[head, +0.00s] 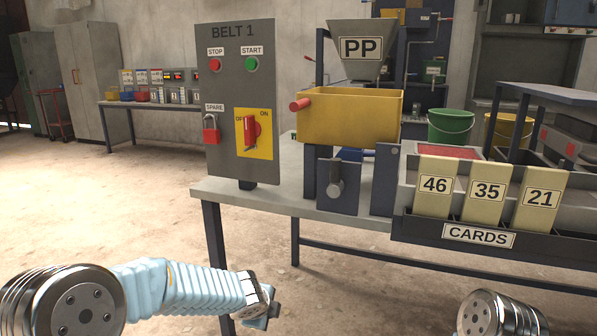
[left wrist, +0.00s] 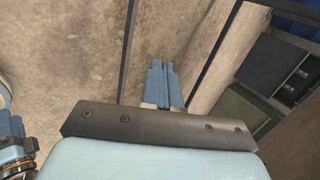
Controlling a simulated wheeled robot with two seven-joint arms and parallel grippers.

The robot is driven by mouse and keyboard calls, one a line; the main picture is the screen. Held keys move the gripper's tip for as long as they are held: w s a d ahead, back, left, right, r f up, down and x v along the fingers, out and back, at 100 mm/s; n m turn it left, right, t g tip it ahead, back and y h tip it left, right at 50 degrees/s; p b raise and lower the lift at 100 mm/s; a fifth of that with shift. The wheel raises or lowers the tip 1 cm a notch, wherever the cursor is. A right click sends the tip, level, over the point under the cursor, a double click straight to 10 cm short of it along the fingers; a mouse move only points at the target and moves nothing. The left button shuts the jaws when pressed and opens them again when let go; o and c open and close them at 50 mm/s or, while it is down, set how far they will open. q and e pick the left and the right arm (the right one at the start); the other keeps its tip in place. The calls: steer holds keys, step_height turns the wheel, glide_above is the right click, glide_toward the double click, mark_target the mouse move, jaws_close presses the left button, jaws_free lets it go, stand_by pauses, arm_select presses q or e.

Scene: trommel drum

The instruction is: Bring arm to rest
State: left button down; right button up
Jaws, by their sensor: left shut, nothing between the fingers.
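My left arm comes in from the lower left of the head view in a pale blue ribbed sleeve. My left gripper (head: 272,308) is low, in front of and below the table edge, near the table's front left leg. In the left wrist view its two blue fingers (left wrist: 160,82) lie together, shut and empty, over the bare floor. Of my right arm only a metal joint shows at the bottom right of the head view.
The table (head: 270,200) bears a BELT 1 panel (head: 232,85), a yellow bin (head: 350,115) and a CARDS rack (head: 425,229) with cards 46, 35 and 21. The table leg (head: 215,250) stands close to my left gripper. The floor (head: 90,200) at left is clear.

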arm_select(q)
steer(key=s+f+n+g+h, duration=0.1)
steer(key=s+f+n+g, duration=0.15)
steer(key=s+f, duration=0.35)
steer(key=s+f+n+g+h, duration=0.1)
steer(key=s+f+n, duration=0.2)
steer(key=f, duration=0.5)
steer(key=s+a+f+n+g, duration=0.1)
steer(key=s+f+n, duration=0.5)
steer(key=s+n, duration=0.2)
steer(key=s+a+f+n+g, duration=0.2)
steer(key=s+f+n, duration=0.5)
steer(key=s, duration=0.5)
steer(key=shift+s+n+h, duration=0.25)
steer(key=shift+n+h, duration=0.15)
steer(key=shift+n, duration=0.55)
